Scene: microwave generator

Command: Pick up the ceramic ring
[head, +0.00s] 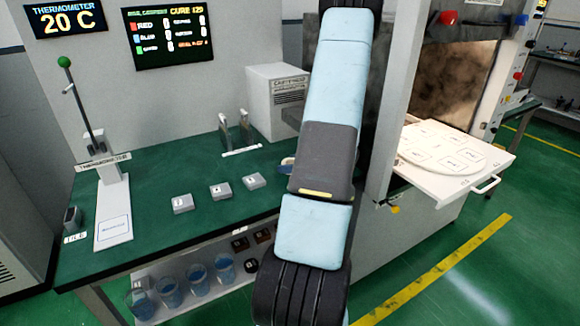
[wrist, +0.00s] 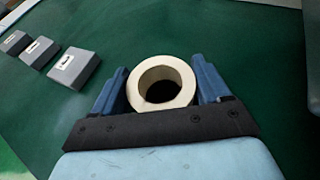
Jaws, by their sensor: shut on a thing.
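The ceramic ring is a thick cream-coloured ring (wrist: 144,80) in the middle of the wrist view. My gripper (wrist: 161,82) has its two blue fingers on either side of the ring and is shut on it. Green table top shows around the ring; I cannot tell whether the ring rests on it or is just above it. In the head view only a small pale edge of the ring (head: 287,161) shows beside my arm, and my arm hides the gripper.
Three small grey labelled blocks (head: 221,190) sit on the green table (head: 150,225). A lever stand (head: 113,210) is at the left. A grey box (head: 276,95) stands at the back. At the right, a white tray (head: 480,187) sticks out of a large machine. Blue cups (head: 170,290) stand below.

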